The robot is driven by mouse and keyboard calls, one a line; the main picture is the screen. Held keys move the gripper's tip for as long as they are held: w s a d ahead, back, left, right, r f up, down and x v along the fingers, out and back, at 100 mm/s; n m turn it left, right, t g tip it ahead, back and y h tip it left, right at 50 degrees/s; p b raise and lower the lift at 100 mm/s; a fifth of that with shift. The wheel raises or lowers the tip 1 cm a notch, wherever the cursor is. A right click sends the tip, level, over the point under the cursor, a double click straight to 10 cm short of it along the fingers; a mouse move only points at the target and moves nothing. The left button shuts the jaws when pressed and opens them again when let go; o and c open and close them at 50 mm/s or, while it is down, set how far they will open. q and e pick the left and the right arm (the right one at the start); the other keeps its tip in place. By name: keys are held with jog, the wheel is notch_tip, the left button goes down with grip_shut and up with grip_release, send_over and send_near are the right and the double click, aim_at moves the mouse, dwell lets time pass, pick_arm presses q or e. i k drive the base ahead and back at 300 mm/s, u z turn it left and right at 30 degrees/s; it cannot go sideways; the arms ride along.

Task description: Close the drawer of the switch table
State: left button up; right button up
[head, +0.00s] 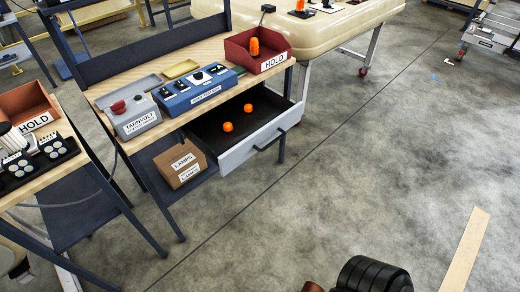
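The switch table (215,51) stands at the upper left with a light wooden top and dark legs. Its drawer (263,139) is pulled out below the top, toward the lower right. The drawer has a pale grey front, a dark handle (270,143) and a dark inside. Two small orange lamps (227,127) (248,108) lie in it. Neither gripper shows; a black rounded part at the bottom edge appears to be one of my arm links, well apart from the drawer.
On the tabletop are a grey TARNVOLT box (133,117), a blue switch box (196,90) and a red HOLD bin (257,50). A cardboard LAMPS box (180,162) sits below. Another table (62,170) is at left, a cream cart (310,32) behind. Floor in front of the drawer is clear.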

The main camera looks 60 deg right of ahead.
aim_at(273, 115)
jog(key=z, duration=0.7)
jog(key=i, duration=0.7)
jog(key=z, duration=1.05)
jog(key=i, duration=0.2)
jog(key=z, duration=0.8)
